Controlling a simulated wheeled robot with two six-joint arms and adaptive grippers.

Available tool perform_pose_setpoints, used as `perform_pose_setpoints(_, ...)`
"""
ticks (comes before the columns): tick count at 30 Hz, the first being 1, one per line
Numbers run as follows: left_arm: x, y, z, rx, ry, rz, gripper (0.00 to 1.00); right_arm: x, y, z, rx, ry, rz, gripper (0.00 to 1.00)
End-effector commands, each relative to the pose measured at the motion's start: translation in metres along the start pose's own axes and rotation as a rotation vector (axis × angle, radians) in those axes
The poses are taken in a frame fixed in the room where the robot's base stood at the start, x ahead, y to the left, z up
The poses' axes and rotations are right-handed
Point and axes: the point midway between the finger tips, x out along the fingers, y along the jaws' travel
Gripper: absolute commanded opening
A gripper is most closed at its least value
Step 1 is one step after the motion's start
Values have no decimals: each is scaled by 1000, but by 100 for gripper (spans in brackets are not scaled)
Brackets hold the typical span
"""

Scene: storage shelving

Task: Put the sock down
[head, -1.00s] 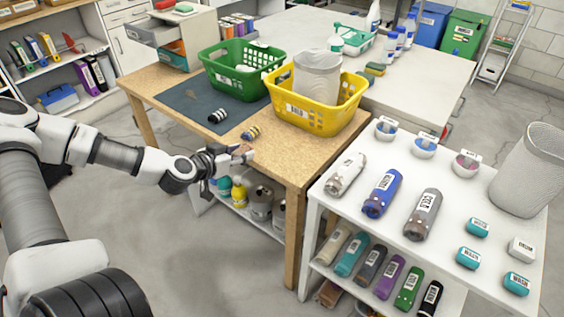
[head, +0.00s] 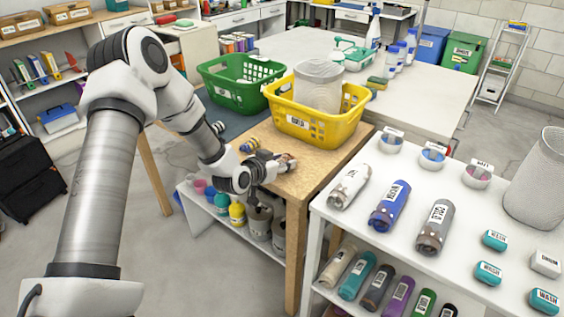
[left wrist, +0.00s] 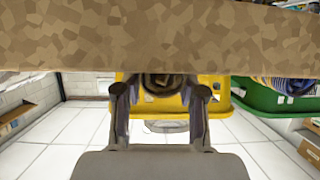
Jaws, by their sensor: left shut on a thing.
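My left gripper (head: 275,165) is shut on a small rolled brownish sock (head: 287,162), low over the front part of the wooden table (head: 318,170). In the left wrist view, which looks upside down, the dark rolled end of the sock (left wrist: 163,83) shows between the fingers of the gripper (left wrist: 160,98). I cannot tell whether the sock touches the tabletop. A dark and white sock (head: 218,127) lies farther back. My right gripper is not in view.
A yellow basket (head: 330,127) holding a pale mesh bin (head: 318,86) stands behind the gripper. A green basket (head: 235,98) is at the back left. Some bare wood lies around the gripper.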

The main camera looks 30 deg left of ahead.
Motion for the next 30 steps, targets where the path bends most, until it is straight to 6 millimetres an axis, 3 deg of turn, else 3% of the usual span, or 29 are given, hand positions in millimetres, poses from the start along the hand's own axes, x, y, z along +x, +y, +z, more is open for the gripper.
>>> perform_pose_setpoints(8, 2, 0, 4, 0, 0, 0, 16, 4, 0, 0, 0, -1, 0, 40)
perform_pose_setpoints(9, 2, 0, 4, 0, 1, 0, 44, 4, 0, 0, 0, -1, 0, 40)
perform_pose_setpoints(11, 1, 0, 4, 0, 1, 0, 65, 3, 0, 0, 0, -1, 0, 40)
perform_pose_setpoints(22, 0, -1, 4, -1, 1, -1, 65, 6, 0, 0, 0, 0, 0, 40)
perform_pose_setpoints(30, -53, -1, -1, -9, 3, 0, 65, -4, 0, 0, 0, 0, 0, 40)
